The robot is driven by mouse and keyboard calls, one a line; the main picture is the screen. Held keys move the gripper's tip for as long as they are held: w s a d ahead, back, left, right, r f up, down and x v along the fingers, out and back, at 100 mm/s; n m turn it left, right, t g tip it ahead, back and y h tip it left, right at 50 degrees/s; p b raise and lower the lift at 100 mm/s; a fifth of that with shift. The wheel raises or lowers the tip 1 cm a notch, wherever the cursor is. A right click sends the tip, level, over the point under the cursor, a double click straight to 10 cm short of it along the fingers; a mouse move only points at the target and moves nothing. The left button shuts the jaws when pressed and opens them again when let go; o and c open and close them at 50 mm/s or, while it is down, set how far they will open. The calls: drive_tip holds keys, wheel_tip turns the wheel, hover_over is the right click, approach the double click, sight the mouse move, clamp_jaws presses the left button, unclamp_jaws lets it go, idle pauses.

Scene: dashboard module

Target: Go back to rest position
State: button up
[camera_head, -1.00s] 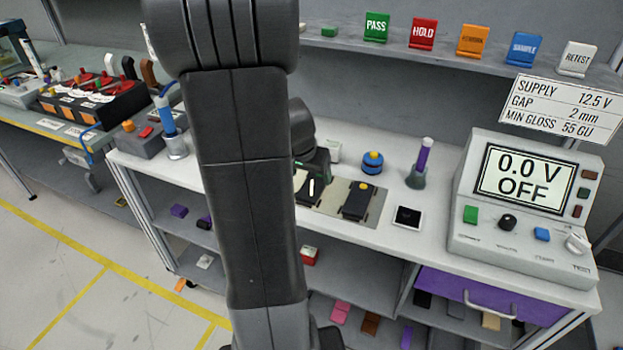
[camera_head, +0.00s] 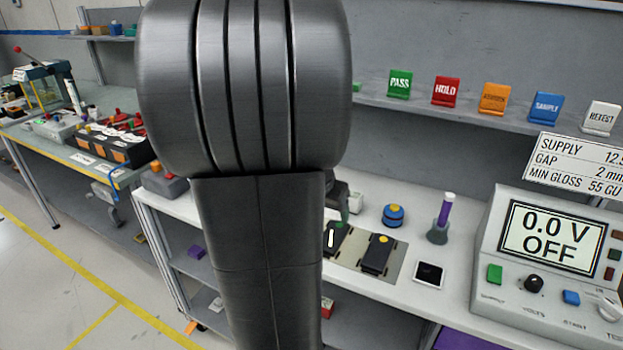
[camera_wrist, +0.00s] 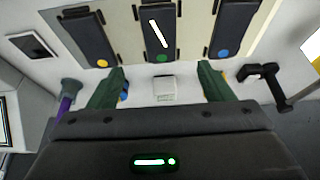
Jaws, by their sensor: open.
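My gripper (camera_wrist: 160,90) shows in the wrist view with its two green fingers spread apart and nothing between them. Beyond the fingertips lie dark modules on a pale plate: one with a yellow dot (camera_wrist: 88,32), one with a green dot and a lit white bar (camera_wrist: 160,30), and one with a blue dot (camera_wrist: 233,28). The fingers are apart from them. In the head view my arm fills the middle and hides much of the bench, the gripper and part of the plate. The yellow-dot module (camera_head: 377,256) shows to the right of the arm.
On the bench stand a supply unit (camera_head: 552,235) reading 0.0 V OFF, a purple-handled tool (camera_head: 445,212), a blue round knob (camera_head: 394,215) and a small dark-screened tile (camera_head: 429,275). Coloured signs line a shelf (camera_head: 440,108). Floor (camera_head: 40,300) is clear at left.

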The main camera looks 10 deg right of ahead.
sight(333, 236)
drive_tip(key=b+x, duration=0.1)
drive_tip(key=x, duration=1.1)
drive_tip(key=shift+a+f, duration=0.1)
drive_tip(key=shift+f, duration=0.15)
drive_tip(key=shift+s+r, duration=0.1)
drive_tip(key=shift+r, duration=0.2)
